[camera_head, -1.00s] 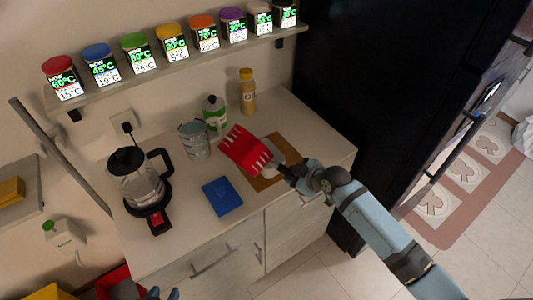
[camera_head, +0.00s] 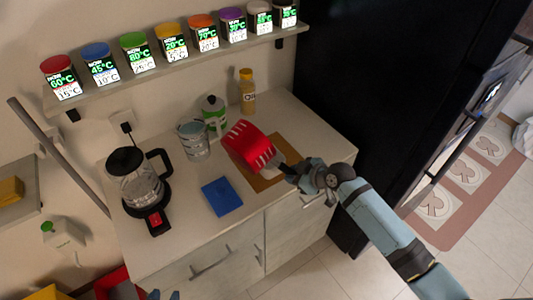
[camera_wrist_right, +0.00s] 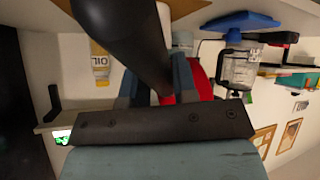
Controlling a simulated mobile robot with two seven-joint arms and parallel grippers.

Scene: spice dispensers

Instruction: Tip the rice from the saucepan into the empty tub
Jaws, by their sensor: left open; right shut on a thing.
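A green-and-white bottle (camera_head: 213,116) and an oil bottle (camera_head: 247,92) stand behind. A blue flat item (camera_head: 221,196) lies in front. A coffee maker (camera_head: 137,180) stands at the left. Spice dispensers line the shelf (camera_head: 190,62). A dark fridge (camera_head: 385,90) bounds the right.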

